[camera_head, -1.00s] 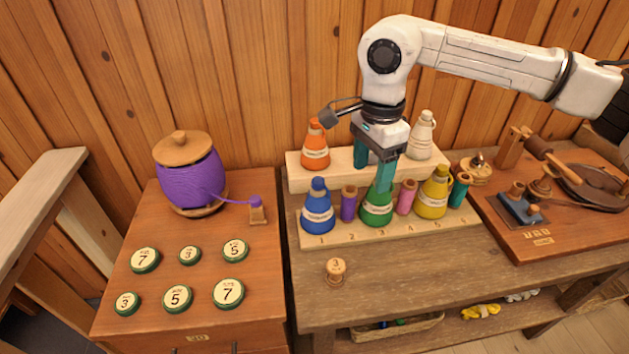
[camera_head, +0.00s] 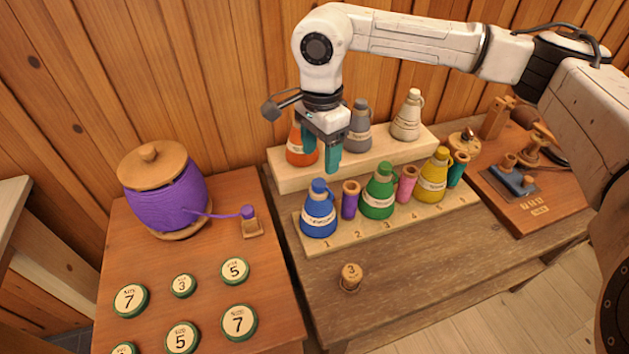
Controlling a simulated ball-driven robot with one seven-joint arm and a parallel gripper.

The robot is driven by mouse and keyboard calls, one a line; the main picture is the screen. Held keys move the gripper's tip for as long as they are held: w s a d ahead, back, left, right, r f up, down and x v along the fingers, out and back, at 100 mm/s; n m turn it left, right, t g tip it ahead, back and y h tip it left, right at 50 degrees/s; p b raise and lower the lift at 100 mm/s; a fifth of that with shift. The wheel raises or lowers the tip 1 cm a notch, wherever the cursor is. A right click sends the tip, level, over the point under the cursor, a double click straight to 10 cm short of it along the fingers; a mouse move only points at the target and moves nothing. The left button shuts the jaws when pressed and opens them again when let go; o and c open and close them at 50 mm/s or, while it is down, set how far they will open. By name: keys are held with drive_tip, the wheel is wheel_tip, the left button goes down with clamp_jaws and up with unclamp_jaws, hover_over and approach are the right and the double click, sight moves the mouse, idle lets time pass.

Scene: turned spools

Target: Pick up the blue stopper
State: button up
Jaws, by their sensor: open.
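The blue stopper (camera_head: 319,185) caps the blue bottle (camera_head: 319,215), which stands upright at the left end of the numbered front rack (camera_head: 345,238), by number 1. My gripper (camera_head: 322,160) points down with its teal fingers apart and nothing between them. In the picture it hangs just above the blue stopper, in front of the orange bottle (camera_head: 297,148), apart from the stopper as far as I can tell.
A green bottle (camera_head: 379,195), a yellow bottle (camera_head: 432,178) and purple, pink and teal spools share the front rack. Grey (camera_head: 358,130) and white (camera_head: 406,118) bottles stand on the raised back shelf.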

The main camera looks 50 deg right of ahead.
sight(319, 182)
drive_tip(key=shift+w+f+p, duration=0.2)
drive_tip(key=shift+f+p, duration=0.65)
drive_tip(key=shift+f, duration=2.95)
drive_tip(key=shift+c, duration=0.4)
drive_tip(key=c, duration=1)
drive_tip(key=shift+r, duration=0.1)
